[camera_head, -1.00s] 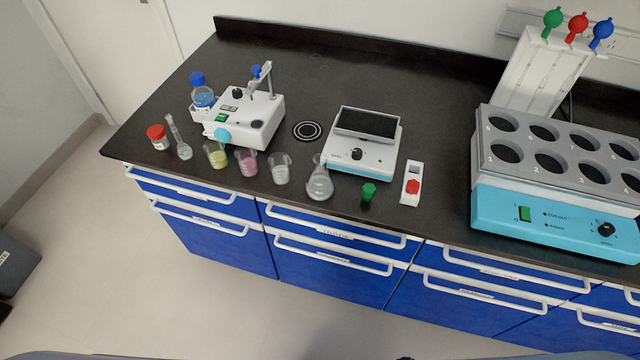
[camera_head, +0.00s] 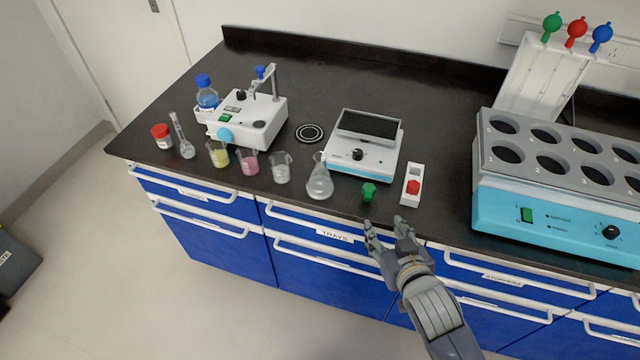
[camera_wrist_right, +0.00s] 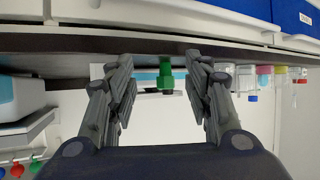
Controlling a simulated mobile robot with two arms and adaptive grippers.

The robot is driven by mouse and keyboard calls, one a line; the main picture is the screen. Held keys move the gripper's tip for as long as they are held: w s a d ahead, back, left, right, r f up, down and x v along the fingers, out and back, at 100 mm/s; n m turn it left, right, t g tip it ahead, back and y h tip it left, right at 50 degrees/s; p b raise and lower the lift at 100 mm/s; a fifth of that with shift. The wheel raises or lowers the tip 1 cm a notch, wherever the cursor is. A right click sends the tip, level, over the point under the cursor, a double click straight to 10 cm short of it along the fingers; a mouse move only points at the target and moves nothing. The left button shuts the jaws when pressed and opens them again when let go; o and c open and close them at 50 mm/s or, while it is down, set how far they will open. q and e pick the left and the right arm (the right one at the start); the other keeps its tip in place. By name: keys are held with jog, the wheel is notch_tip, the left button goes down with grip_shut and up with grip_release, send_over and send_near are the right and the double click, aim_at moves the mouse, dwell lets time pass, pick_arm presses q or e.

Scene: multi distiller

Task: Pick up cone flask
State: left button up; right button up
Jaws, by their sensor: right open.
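The cone flask (camera_head: 320,182) is clear glass and stands upright near the bench's front edge, left of the white balance (camera_head: 372,158). My right gripper (camera_head: 386,225) is open and empty at the bench's front edge, to the right of the flask and apart from it. In the right wrist view, the open fingers (camera_wrist_right: 160,72) frame a small green-topped item (camera_wrist_right: 167,80). I cannot make out the flask surely in that view; a finger may hide it. My left gripper is not in view.
The green-topped item (camera_head: 369,192) and a white holder with a red knob (camera_head: 413,186) stand near my right gripper. A clear beaker (camera_head: 281,167), a pink one (camera_head: 248,162) and a yellow one (camera_head: 218,154) stand left of the flask. Bare bench (camera_head: 320,80) lies behind.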

jog(key=w+a+r+n+t+y, duration=0.1)
jog(key=w+a+r+t+y, duration=0.2)
jog(key=w+a+r, duration=0.15)
jog(key=n+t+y, duration=0.1)
jog(key=n+y, duration=0.1)
jog(key=y, duration=0.1)
send_near(323, 165)
jog(key=p+x, duration=0.1)
jog(key=x, duration=0.5)
jog(key=shift+w+a+r, duration=0.2)
jog(key=shift+w+a, duration=0.15)
jog(key=shift+w, duration=0.25)
jog(key=p+x, duration=0.1)
jog(key=x, duration=0.3)
jog(key=shift+f, duration=0.2)
grip_shut()
